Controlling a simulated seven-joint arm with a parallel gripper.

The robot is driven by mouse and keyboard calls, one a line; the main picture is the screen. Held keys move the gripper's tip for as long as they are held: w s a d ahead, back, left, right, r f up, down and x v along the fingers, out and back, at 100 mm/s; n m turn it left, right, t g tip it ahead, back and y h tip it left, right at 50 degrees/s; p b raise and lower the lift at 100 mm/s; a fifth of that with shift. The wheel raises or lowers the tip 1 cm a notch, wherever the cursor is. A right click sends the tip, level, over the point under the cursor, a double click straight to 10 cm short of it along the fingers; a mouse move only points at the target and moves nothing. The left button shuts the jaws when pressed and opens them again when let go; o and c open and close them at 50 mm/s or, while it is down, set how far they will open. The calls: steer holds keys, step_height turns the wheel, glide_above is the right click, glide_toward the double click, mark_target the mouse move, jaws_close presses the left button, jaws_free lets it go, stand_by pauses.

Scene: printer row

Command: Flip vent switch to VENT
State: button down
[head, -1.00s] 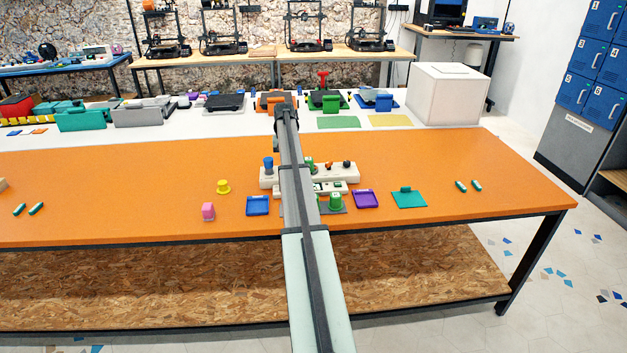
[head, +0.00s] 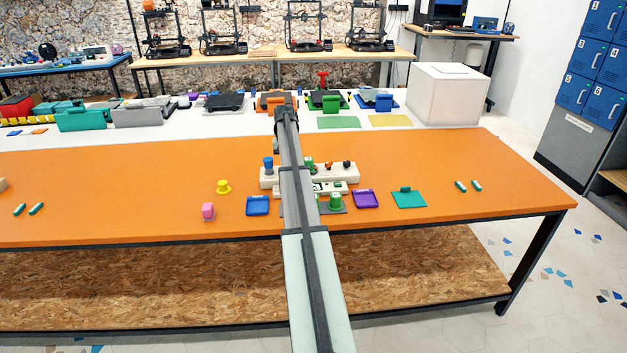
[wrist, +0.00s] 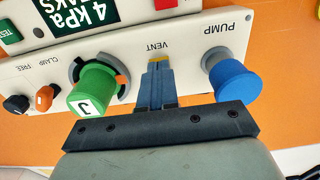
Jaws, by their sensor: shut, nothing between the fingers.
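A long white panel shows in the wrist view (wrist: 195,35), upside down, with the printed labels VENT (wrist: 157,46), PUMP and CLAMP FREE. My gripper (wrist: 160,64) is shut and empty, its fingertips right beside the VENT label, between a blue knob (wrist: 233,80) and a green knob (wrist: 92,88). A small yellow patch shows at the fingertips. I see no separate vent switch lever; it may be behind the fingers, and I cannot tell whether they touch anything. In the head view the panel (head: 266,182) is partly covered by my arm, and my gripper is hidden.
An orange toggle (wrist: 45,96) and a black one (wrist: 17,104) stand on the panel beyond the green knob. A second panel with a dark display (wrist: 78,12) lies close by. Blue (head: 257,206), purple (head: 365,199) and teal (head: 408,199) pieces lie on the orange table (head: 130,190).

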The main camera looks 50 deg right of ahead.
steer(key=shift+r, duration=3.4)
